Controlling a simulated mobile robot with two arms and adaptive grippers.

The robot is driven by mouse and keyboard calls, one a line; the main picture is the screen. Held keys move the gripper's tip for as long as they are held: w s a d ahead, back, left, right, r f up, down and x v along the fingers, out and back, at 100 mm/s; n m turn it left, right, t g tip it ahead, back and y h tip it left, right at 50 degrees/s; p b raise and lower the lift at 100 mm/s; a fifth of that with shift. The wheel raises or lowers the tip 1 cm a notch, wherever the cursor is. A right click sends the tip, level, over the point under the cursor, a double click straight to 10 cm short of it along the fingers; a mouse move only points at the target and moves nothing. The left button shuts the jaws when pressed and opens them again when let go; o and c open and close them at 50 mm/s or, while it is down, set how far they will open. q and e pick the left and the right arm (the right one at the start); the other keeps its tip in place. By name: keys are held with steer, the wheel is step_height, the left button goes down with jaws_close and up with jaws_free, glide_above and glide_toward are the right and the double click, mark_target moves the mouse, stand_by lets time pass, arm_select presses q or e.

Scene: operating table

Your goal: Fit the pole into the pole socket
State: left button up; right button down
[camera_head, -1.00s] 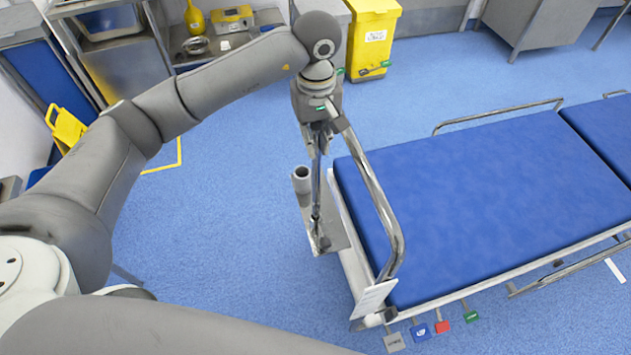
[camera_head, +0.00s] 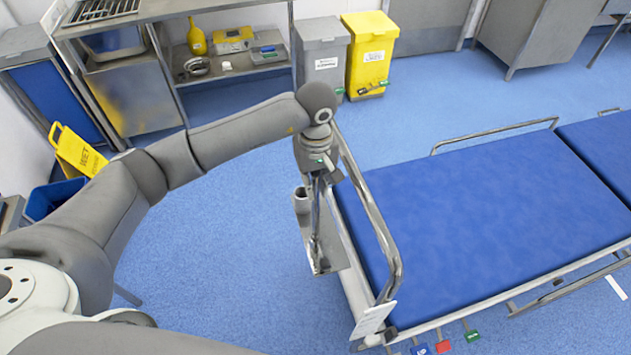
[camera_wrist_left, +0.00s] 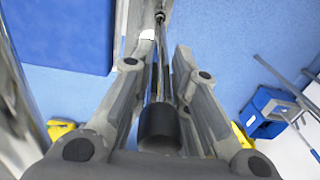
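The pole (camera_head: 317,222) is a thin, shiny metal rod running down from my left gripper (camera_head: 316,187) beside the bed's end. In the left wrist view the pole (camera_wrist_left: 159,70) runs between the two fingers (camera_wrist_left: 160,62), which appear shut on it; contact is hard to make out. A wide, dark-rimmed cylinder (camera_wrist_left: 158,125) sits close to that camera; I cannot tell whether it is part of the pole. A short grey upright tube, seemingly the pole socket (camera_head: 301,201), stands just left of the pole at the bed's corner plate. My right gripper is out of view.
The blue bed (camera_head: 480,215) lies right of the gripper, with a curved metal rail (camera_head: 372,215) close by. Yellow (camera_head: 369,50) and grey (camera_head: 321,55) bins stand behind. A yellow wet-floor sign (camera_head: 80,152) is at left. Floor left of the pole is clear.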

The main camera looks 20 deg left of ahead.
arm_select(q)
steer(key=shift+o, duration=1.4)
steer(key=shift+r, duration=0.45)
step_height(320, 180, up, 10)
steer(key=b, duration=0.3)
steer(key=shift+r, duration=0.75)
steer(key=shift+s+f, duration=0.1)
